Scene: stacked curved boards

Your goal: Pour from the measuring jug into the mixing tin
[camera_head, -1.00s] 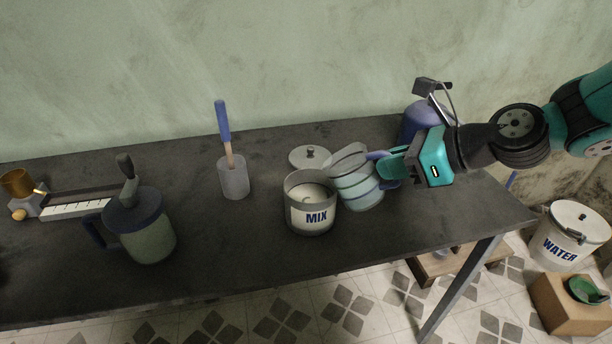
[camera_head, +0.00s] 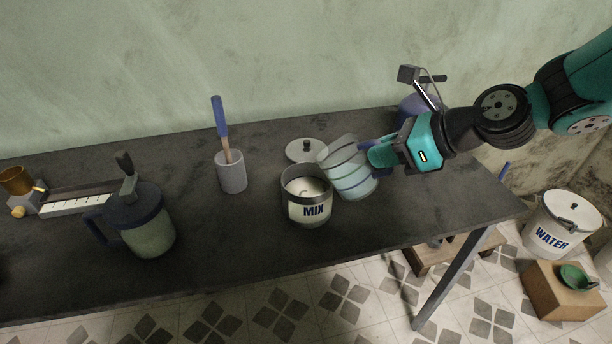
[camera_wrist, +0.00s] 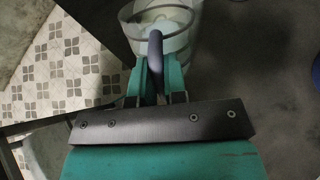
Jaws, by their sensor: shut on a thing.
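The measuring jug (camera_head: 348,172) is translucent with blue bands and a blue handle. My gripper (camera_head: 376,155) is shut on its handle, which also shows between the green fingers in the wrist view (camera_wrist: 155,60). The jug is tilted to the left, its mouth near the right upper edge of the mixing tin (camera_head: 309,212). The tin stands upright and open on the table, marked MIX, with pale contents inside. I see no stream between them. I cannot tell how much the jug holds.
A grey lid (camera_head: 304,151) lies behind the tin. A grey pot with a blue-handled tool (camera_head: 231,172) and a lidded green jug (camera_head: 150,232) stand to the left. A blue-purple container (camera_head: 412,108) stands behind my gripper. A WATER bucket (camera_head: 560,225) is off the table at right.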

